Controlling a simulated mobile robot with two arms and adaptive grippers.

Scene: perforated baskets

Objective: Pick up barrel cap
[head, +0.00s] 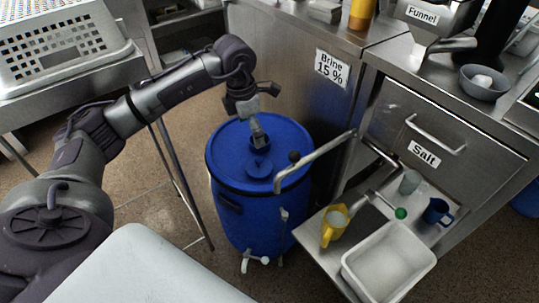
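The blue barrel (240,215) stands upright on the floor in the middle of the head view. A round blue barrel cap (259,169) is on its lid, a little toward the near side. My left gripper (258,138) points down from above, with its fingertips at or just above the cap's far side. Whether the fingers touch the cap or are open or shut cannot be told from this angle. My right gripper is not in view.
A metal lever (318,158) reaches over the barrel's right side. A pull-out shelf at right holds a yellow jug (335,224), a blue mug (437,212) and a white tray (388,262). A perforated basket (58,48) stands on the table at upper left.

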